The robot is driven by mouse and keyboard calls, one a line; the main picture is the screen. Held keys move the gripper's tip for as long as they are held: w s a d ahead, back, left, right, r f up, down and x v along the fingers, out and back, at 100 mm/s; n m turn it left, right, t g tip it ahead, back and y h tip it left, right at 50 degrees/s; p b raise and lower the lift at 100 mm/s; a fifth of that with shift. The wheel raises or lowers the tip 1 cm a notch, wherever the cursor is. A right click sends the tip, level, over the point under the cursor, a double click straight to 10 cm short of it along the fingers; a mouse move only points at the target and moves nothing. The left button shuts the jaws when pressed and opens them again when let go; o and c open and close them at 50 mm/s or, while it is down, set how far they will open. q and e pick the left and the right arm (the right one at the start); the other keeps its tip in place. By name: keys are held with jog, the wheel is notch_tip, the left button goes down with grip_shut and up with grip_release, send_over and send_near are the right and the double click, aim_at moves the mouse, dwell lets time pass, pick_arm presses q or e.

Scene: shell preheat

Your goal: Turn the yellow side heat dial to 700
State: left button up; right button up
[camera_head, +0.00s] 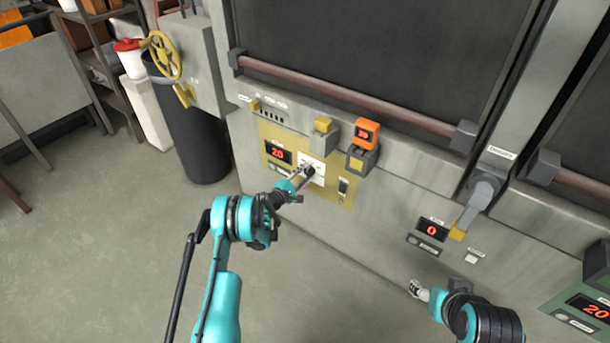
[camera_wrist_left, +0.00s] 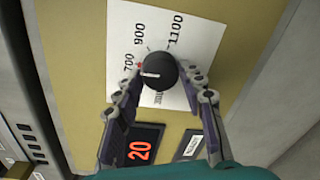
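The yellow panel (camera_head: 342,190) is on the furnace front in the head view. Its black heat dial (camera_wrist_left: 157,72) sits on a white scale card (camera_wrist_left: 205,35) marked 700, 900 and 1100. The white pointer line points left in the left wrist view, near a small red mark by 700. My left gripper (camera_head: 308,171) is at the dial; in the wrist view its fingers (camera_wrist_left: 160,78) lie on both sides of the knob, seemingly against it. A display (camera_wrist_left: 140,150) reads 20 in red. My right gripper (camera_head: 418,291) is low at right, away from the yellow panel; its fingers are too small to judge.
A lever (camera_head: 475,205) is on the grey front at right. A green panel (camera_head: 565,310) is at far right. A dark bin (camera_head: 190,130) stands at left; the floor is clear.

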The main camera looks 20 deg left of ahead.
pick_arm(q)
jog(key=shift+o, duration=0.9)
jog(key=v, duration=0.7)
jog(key=shift+s, duration=0.25)
jog(key=shift+a+f, duration=0.1)
